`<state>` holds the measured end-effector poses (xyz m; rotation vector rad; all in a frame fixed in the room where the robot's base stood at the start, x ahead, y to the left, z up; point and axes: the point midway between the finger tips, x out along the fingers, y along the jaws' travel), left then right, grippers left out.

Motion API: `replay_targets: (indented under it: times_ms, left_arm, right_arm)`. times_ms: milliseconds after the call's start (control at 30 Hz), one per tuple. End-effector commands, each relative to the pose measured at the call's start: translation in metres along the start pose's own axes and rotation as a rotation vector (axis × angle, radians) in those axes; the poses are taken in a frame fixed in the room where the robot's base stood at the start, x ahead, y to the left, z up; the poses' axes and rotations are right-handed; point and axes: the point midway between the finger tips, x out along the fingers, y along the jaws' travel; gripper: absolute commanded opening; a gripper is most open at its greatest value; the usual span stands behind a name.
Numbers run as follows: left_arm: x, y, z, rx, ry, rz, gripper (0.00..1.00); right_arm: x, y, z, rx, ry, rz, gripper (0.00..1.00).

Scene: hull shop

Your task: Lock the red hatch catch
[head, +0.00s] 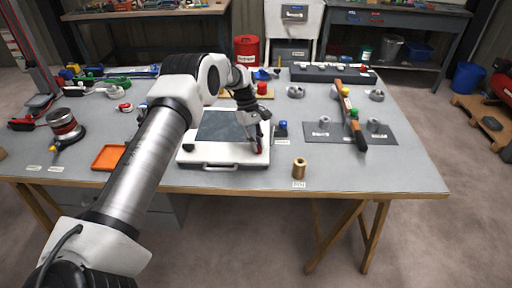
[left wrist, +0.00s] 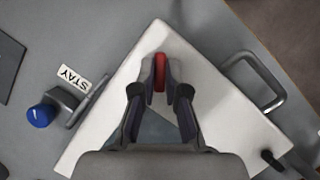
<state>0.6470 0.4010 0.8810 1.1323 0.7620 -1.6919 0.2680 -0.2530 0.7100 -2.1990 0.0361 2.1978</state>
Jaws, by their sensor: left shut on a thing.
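The hatch is a white panel (head: 232,156) with a dark grey window (head: 218,125) and a handle (head: 205,166) along its front edge. It also fills much of the left wrist view (left wrist: 215,100). The red catch (head: 259,148) sits near the hatch's front right corner. In the left wrist view the red catch (left wrist: 160,65) lies between my fingertips. My left gripper (head: 257,143) reaches down over it and is shut on it; the fingers (left wrist: 160,78) hide its sides. A dark catch (head: 188,147) sits at the hatch's front left. My right gripper is not in view.
A blue-knobbed stay (head: 281,128) stands just right of the hatch. An orange tray (head: 108,157) lies to the left, and a brass pin (head: 299,168) stands at the front right. A grey mat (head: 379,140) holds several parts.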

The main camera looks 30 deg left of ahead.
Motion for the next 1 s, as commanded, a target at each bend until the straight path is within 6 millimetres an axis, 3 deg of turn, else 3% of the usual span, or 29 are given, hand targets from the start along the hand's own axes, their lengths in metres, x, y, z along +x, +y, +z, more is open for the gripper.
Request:
replay_targets:
  times_ms: [33,600,1000]
  left_arm:
    - [0.008,-0.001,-0.001,0.037,-0.005,-0.024,0.0]
    - [0.006,0.001,0.001,0.48,-0.007,-0.206,0.0]
    - [0.004,0.001,0.001,0.596,-0.008,-0.254,0.0]
  right_arm:
    - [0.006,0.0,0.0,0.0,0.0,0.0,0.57]
    - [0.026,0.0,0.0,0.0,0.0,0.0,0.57]
    - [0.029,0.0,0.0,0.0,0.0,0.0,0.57]
